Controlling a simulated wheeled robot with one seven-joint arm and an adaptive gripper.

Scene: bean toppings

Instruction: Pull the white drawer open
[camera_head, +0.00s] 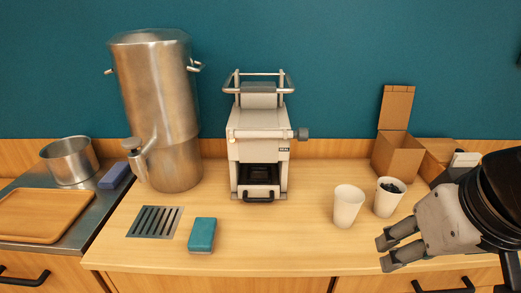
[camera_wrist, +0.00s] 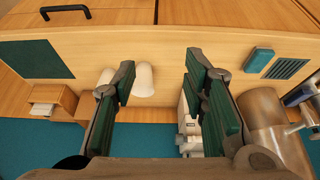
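A white machine (camera_head: 258,137) stands upright at the back middle of the counter in the head view. Its lower front has a dark opening with a white drawer front (camera_head: 258,190) and a black handle (camera_head: 258,198); the drawer looks shut. The machine also shows partly in the wrist view (camera_wrist: 189,125), behind my right-hand finger. My gripper (camera_head: 385,252) is over the front right of the counter, right of the machine and well apart from it. In the wrist view its green-padded fingers (camera_wrist: 160,66) are spread with nothing held between them.
Two white cups (camera_head: 347,206) (camera_head: 390,197) stand between the machine and my gripper, the right one holding dark contents. A steel urn (camera_head: 165,120), a teal sponge (camera_head: 202,235) and a grate (camera_head: 155,221) are left. Cardboard boxes (camera_head: 397,155) stand back right. The counter before the machine is clear.

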